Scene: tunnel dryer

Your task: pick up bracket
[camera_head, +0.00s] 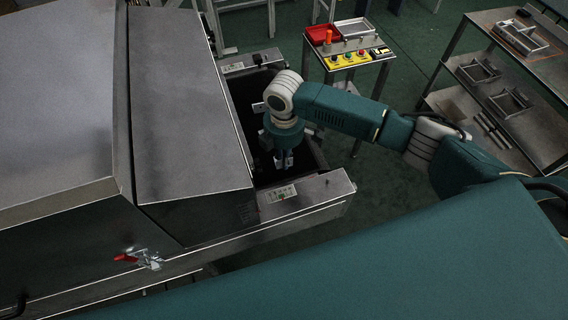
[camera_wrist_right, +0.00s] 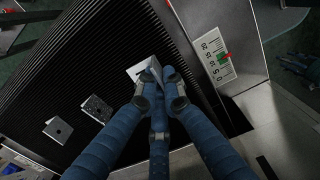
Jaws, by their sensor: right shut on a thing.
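A light grey metal bracket (camera_wrist_right: 146,68) sits at the fingertips of my right gripper (camera_wrist_right: 159,88) in the right wrist view. The blue fingers are closed on it, and they hide its near part. It is over the black ribbed belt (camera_wrist_right: 95,60); I cannot tell whether it still touches the belt. Two more brackets lie on the belt, a dark speckled one (camera_wrist_right: 97,108) and a grey one (camera_wrist_right: 58,130). In the head view my right gripper (camera_head: 284,163) points down into the dark belt opening at the dryer's end. My left gripper is not in view.
The dryer housing (camera_head: 185,110) rises left of the gripper. A metal side rail (camera_head: 310,195) with a scale (camera_wrist_right: 217,58) edges the belt.

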